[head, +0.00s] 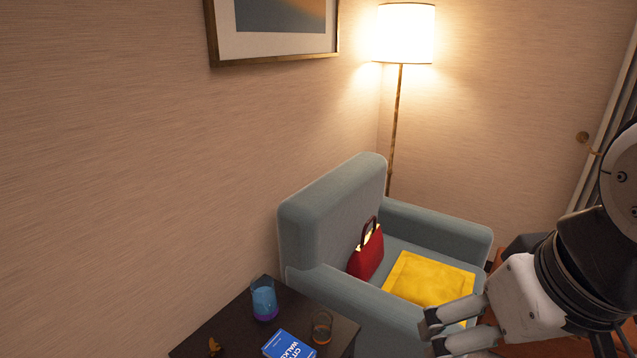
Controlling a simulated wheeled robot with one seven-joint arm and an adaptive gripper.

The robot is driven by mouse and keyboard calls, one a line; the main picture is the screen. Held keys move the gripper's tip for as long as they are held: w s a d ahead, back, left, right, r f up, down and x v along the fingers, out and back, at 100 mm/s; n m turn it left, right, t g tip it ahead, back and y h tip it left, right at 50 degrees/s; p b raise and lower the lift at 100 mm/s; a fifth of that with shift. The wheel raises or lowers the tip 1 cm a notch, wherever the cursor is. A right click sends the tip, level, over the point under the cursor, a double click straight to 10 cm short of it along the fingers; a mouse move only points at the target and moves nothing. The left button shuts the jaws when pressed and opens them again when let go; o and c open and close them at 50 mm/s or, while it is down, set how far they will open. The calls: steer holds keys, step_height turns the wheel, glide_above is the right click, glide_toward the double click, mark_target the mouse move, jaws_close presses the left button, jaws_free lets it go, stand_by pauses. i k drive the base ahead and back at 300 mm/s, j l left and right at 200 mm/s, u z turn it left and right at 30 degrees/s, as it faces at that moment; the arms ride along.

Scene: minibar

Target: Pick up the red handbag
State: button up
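The red handbag (366,258) stands on the seat of the grey-blue armchair (335,215), leaning near its backrest. Its dark handle (369,229) loops upward. My gripper (432,335) is in the lower right, in front of the chair's near armrest in the picture. Its two fingers are spread apart with nothing seen between them. It is apart from the handbag, which lies up and to the left of it in the picture.
A yellow cushion (430,279) lies on the seat beside the handbag. A dark table (232,325) in front holds a blue glass (264,299), a small tumbler (322,327) and a blue book (289,346). A lit floor lamp (404,35) stands behind the chair.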

mark_target(366, 259)
steer(key=i+l+u, duration=0.4)
steer(key=l, duration=0.55)
steer(key=i+l+u, duration=0.15)
steer(key=l+u, duration=0.3)
steer(key=l, duration=0.5)
steer(key=l+u, duration=0.4)
steer(key=l, duration=0.6)
steer(key=k+l+u, duration=0.1)
steer(key=l+u, duration=0.3)
steer(key=l, duration=0.65)
